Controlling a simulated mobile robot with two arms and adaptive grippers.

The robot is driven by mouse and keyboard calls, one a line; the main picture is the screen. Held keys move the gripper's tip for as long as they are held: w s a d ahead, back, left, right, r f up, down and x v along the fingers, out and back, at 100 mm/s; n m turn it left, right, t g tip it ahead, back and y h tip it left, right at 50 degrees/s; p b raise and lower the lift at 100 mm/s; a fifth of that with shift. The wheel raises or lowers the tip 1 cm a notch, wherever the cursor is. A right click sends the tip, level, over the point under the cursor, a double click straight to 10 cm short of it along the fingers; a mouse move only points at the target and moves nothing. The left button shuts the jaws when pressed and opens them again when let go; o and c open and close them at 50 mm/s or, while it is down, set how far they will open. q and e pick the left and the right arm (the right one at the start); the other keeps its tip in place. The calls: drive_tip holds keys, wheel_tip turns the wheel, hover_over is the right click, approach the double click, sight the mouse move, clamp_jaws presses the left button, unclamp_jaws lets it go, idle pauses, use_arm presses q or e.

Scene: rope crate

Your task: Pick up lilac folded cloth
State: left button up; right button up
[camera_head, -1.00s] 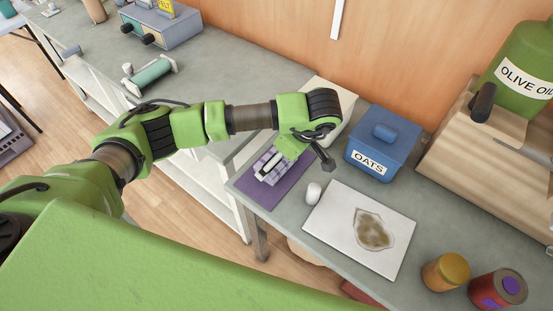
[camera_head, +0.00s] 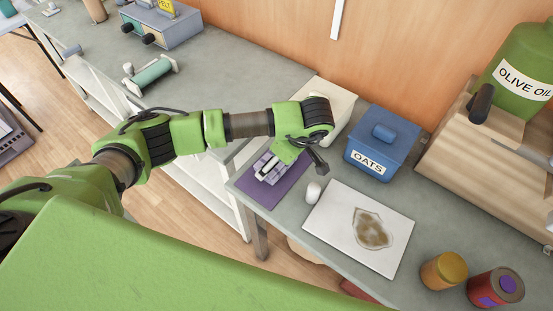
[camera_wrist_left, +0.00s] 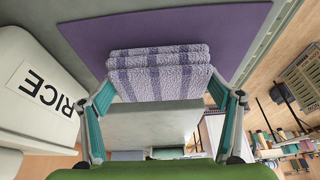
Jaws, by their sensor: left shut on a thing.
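The lilac folded cloth (camera_wrist_left: 160,75), striped in lighter and darker lilac, shows between the fingertips in the left wrist view. In the head view the cloth (camera_head: 262,177) is at the purple mat, partly hidden by my gripper. My left gripper (camera_head: 268,166) reaches down over it and is shut on it. In the wrist view the teal finger pads of the gripper (camera_wrist_left: 162,90) stand at the cloth's two sides. I cannot tell whether the cloth is clear of the mat. My right gripper is not in view.
The purple mat (camera_head: 288,191) lies on the grey counter. A cream box marked RICE (camera_wrist_left: 35,90) stands close beside the gripper. A blue OATS box (camera_head: 382,145), a white board (camera_head: 335,215) with a brown stain and a small white object (camera_head: 313,192) are to the right.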

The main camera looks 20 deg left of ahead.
use_arm(q)
drive_tip(key=shift+w+r, duration=0.1)
drive_tip(key=shift+r, duration=0.5)
drive_tip(key=s+r, duration=0.1)
drive_tip(key=r, duration=0.1)
drive_tip(key=s+r, duration=0.2)
drive_tip(key=r, duration=0.1)
drive_tip(key=s+r, duration=0.1)
drive_tip(key=r, duration=0.2)
drive_tip(key=shift+s+a+r+b, duration=0.15)
drive_tip(key=shift+s+a+b, duration=0.15)
drive_tip(key=shift+s+a, duration=0.1)
drive_tip(key=s+r, duration=0.3)
drive_tip(key=s, duration=0.6)
drive_tip(key=shift+s+a+r+b, duration=0.2)
drive_tip(key=shift+a+b, duration=0.15)
drive_tip(key=shift+b, duration=0.05)
drive_tip(key=shift+o, duration=0.7)
